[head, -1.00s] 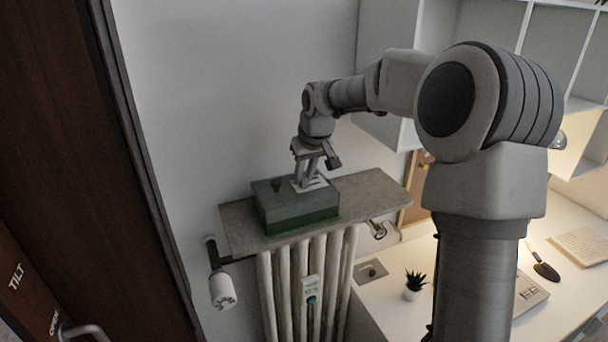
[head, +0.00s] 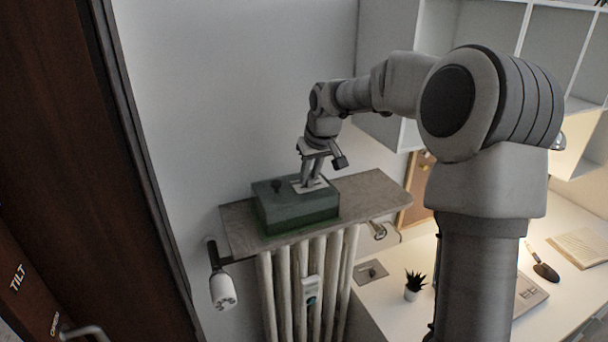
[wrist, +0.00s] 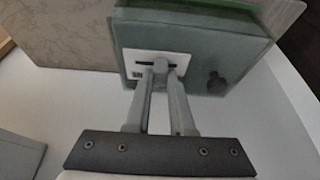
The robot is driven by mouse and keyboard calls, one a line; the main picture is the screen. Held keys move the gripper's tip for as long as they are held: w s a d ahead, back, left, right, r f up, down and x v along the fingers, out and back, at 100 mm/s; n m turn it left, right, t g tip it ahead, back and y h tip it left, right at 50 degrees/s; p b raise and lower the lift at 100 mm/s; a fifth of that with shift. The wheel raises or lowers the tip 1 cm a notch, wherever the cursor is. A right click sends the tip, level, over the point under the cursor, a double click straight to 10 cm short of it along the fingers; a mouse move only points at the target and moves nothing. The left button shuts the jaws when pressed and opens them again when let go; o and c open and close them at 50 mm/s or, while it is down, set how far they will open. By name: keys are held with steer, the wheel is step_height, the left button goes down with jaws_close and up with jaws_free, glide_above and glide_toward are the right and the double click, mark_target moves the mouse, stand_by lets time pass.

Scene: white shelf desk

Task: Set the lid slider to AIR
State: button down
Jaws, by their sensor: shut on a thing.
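A green box (head: 290,212) with a lid stands on the shelf above the radiator. Its lid carries a white plate (head: 300,188) with a dark slot, which also shows in the wrist view (wrist: 134,60). My gripper (head: 312,183) points down at this plate. In the wrist view my gripper (wrist: 160,72) is shut on the small grey slider knob (wrist: 160,67) at the slot, towards the slot's right part in that view. The fingers hide much of the knob, and the markings on the plate are too small to read. A dark knob (head: 276,185) stands on the lid to the left.
The stone-like shelf (head: 375,190) has bare room right of the box. A white radiator (head: 310,285) with a valve (head: 222,290) is below. A dark door (head: 50,150) stands at left. The white desk (head: 390,300) at right holds a small plant (head: 413,284).

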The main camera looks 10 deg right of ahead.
mark_target(318, 181)
steer(key=d, duration=0.3)
steer(key=shift+w, duration=0.25)
steer(key=c, duration=0.8)
jaws_free()
steer(key=shift+o, duration=0.2)
steer(key=b+v, duration=0.1)
steer(key=v, duration=1.6)
steer(key=shift+r, duration=0.2)
steer(key=shift+a, duration=0.1)
